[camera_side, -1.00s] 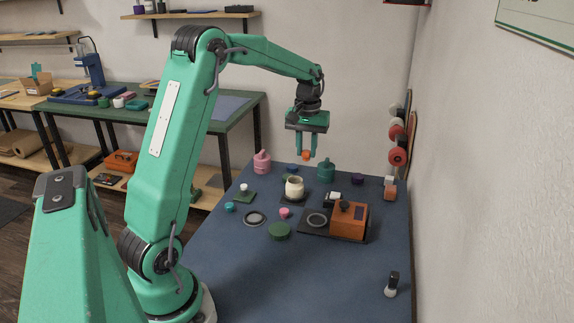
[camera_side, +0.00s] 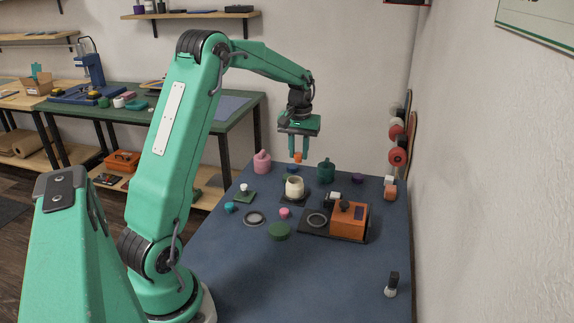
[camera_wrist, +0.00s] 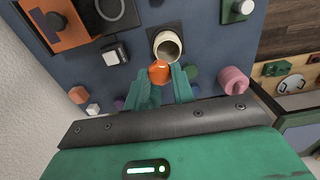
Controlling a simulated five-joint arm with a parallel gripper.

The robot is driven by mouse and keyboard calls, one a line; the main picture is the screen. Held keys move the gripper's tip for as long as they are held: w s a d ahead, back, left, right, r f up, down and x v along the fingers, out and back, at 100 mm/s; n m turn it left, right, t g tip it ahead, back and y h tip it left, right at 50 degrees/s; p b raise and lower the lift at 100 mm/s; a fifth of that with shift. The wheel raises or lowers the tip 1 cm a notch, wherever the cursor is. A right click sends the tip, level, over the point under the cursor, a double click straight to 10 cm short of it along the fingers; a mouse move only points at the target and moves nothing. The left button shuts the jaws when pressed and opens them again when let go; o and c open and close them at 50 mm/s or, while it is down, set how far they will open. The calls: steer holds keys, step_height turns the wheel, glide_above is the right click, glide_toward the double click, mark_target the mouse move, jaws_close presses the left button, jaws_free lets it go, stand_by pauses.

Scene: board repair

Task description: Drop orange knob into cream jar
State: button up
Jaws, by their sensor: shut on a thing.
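My gripper (camera_side: 298,156) is shut on the orange knob (camera_side: 298,158). In the side view it holds the knob in the air, above and just behind the cream jar (camera_side: 294,188). The jar stands upright and open on a dark square base on the blue table. In the wrist view the orange knob (camera_wrist: 159,72) sits between the green fingertips, and the cream jar's open mouth (camera_wrist: 168,47) shows right beyond it. The jar's inside looks empty as far as it shows.
A pink jar (camera_side: 262,163) and a green jar (camera_side: 326,171) stand at the back on either side. An orange box (camera_side: 349,217) on a dark plate is to the right. Small knobs and a ring lie around.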

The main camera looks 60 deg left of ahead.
mark_target(298, 154)
steer(key=shift+f, duration=1.5)
steer(key=o, duration=1)
steer(key=shift+r, duration=0.1)
steer(key=shift+r, duration=3.8)
steer(key=shift+d, duration=0.1)
